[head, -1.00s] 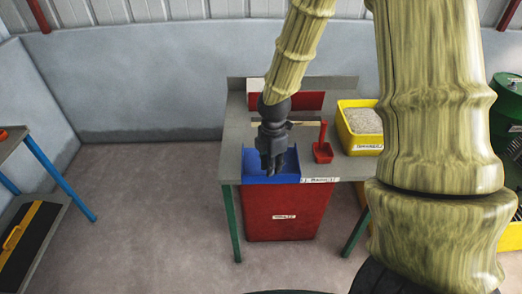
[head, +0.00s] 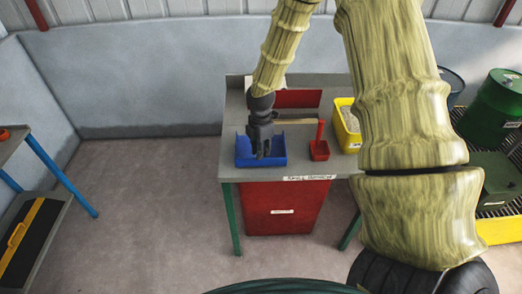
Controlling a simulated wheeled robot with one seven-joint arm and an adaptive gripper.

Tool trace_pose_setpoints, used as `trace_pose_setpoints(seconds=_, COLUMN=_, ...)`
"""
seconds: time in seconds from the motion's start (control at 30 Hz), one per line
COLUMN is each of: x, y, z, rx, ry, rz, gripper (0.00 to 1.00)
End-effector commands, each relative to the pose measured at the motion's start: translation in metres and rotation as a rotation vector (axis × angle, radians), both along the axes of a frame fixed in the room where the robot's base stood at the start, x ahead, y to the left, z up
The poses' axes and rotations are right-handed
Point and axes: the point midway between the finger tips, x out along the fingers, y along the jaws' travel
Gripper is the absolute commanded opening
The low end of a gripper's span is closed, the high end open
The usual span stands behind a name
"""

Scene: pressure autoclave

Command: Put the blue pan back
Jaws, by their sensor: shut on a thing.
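The blue pan (head: 244,157) is at the front left of the grey bench in the head view, level and near the bench's front edge. My gripper (head: 262,153) reaches down to it from above and is shut on it. The gripper hides the middle of the pan and the exact place of the grip. I cannot tell whether the pan's underside touches the bench top.
A yellow tub (head: 347,126) is farther right, partly behind my arm.

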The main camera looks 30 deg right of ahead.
Motion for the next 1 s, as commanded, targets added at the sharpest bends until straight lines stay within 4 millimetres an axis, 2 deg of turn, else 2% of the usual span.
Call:
trace_pose_setpoints(seconds=0.13, x=-0.001, y=0.0, z=-0.01, rx=0.0, ry=0.001, rz=0.0, gripper=0.0)
trace_pose_setpoints(seconds=0.53, x=0.0, y=0.0, z=-0.015, rx=0.0, ry=0.0, rz=0.0, gripper=0.0)
trace_pose_setpoints(seconds=0.57, x=-0.001, y=0.0, z=-0.015, rx=0.0, ry=0.0, rz=0.0, gripper=0.23)
trace_pose_setpoints(seconds=0.67, x=0.0, y=0.0, z=-0.014, rx=0.0, ry=0.0, rz=0.0, gripper=0.41)
trace_pose_setpoints(seconds=0.7, x=0.0, y=0.0, z=-0.014, rx=0.0, ry=0.0, rz=0.0, gripper=0.44)
trace_pose_setpoints(seconds=1.0, x=0.0, y=0.0, z=-0.014, rx=0.0, ry=0.0, rz=0.0, gripper=0.44)
